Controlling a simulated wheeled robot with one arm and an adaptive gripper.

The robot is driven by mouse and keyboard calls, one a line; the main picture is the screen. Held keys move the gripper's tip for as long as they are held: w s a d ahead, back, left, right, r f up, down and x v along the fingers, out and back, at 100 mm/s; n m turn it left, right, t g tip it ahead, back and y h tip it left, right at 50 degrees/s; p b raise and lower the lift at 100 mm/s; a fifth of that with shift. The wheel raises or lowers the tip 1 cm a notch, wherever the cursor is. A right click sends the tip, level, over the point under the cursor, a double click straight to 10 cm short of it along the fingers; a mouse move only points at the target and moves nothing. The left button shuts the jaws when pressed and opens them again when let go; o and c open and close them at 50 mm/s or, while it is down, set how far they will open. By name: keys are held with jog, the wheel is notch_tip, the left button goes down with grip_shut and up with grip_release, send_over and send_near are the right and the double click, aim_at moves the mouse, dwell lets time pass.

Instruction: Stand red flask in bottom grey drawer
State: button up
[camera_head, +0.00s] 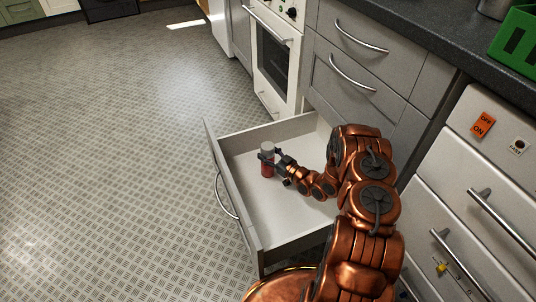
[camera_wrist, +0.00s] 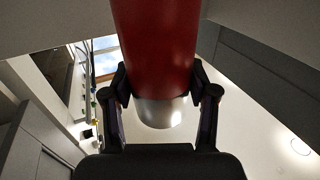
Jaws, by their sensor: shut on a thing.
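The red flask (camera_head: 267,170) has a red body and a silver-grey cap. My gripper (camera_head: 272,157) is shut around it near the cap end and holds it upright inside the open bottom grey drawer (camera_head: 240,221). In the wrist view the red flask (camera_wrist: 155,45) fills the top middle, with its silver cap (camera_wrist: 160,111) between the two dark fingers of my gripper (camera_wrist: 160,95). The flask's base is low in the drawer; whether it touches the drawer floor I cannot tell.
The drawer looks otherwise empty, with bare floor around the flask. Closed grey drawers (camera_head: 352,55) stand above it. A white oven (camera_head: 275,50) is behind, and a white drawer unit (camera_head: 480,190) is at the right. A green crate (camera_head: 518,42) sits on the dark counter. The tiled floor at left is clear.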

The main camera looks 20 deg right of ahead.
jog(key=o, duration=1.4)
jog(key=shift+f, duration=0.1)
